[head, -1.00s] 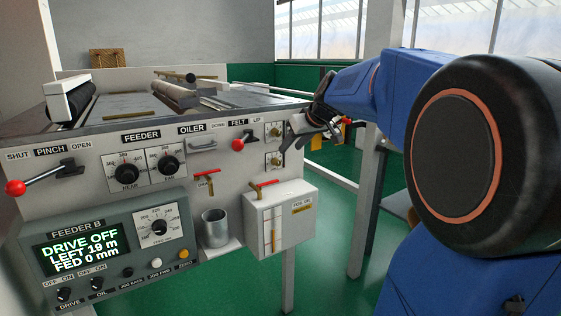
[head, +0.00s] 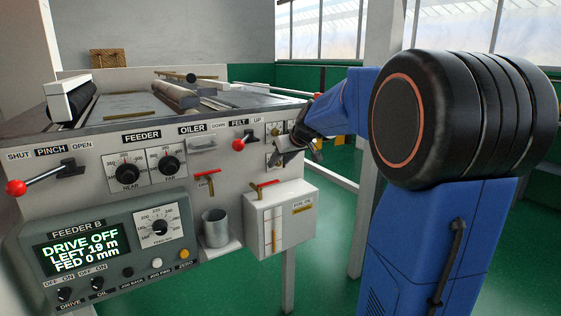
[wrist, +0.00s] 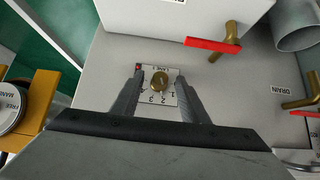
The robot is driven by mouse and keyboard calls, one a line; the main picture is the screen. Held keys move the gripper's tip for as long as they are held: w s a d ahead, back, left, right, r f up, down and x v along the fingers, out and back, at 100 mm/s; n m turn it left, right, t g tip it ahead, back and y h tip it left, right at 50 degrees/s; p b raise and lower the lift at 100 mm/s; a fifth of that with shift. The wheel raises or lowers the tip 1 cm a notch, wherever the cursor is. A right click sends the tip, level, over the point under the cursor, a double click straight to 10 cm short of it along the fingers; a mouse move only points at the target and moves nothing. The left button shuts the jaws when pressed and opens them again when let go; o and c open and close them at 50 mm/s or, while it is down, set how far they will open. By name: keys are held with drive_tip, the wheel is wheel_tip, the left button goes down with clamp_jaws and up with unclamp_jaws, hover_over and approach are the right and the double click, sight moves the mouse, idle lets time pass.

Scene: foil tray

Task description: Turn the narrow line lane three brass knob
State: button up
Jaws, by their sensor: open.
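A small brass knob (wrist: 159,80) sits on a white numbered plate (wrist: 158,98) on the grey front panel in the wrist view. The plate's lane label is too small to read surely. My gripper (wrist: 158,84) is open, with one finger on each side of this knob in the picture; I see no contact. In the head view my gripper (head: 280,156) is at the panel's right end, over the lower of two small knob plates and hiding most of it. The upper plate's knob (head: 274,130) is in plain view above it.
A white box (head: 279,222) juts out below the plates, with a red-handled valve (head: 266,185) above it. Another red-handled valve (head: 205,180) and a metal cup (head: 215,228) are to its left. A red-knobbed felt lever (head: 239,145) stands left of my gripper.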

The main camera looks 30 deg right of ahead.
drive_tip(key=shift+c, duration=0.2)
clamp_jaws()
drive_tip(key=shift+d, duration=0.1)
drive_tip(key=y, duration=0.1)
drive_tip(key=m+y, duration=0.1)
drive_tip(key=shift+d+m+y, duration=0.3)
drive_tip(key=shift+y, duration=0.1)
drive_tip(key=shift+d+f+m+y, duration=0.1)
drive_tip(key=shift+m+y, duration=0.35)
drive_tip(key=shift+y, duration=0.35)
drive_tip(key=shift+d+f+m+y, duration=0.1)
drive_tip(key=shift+m+y, duration=0.35)
drive_tip(key=shift+y, duration=0.35)
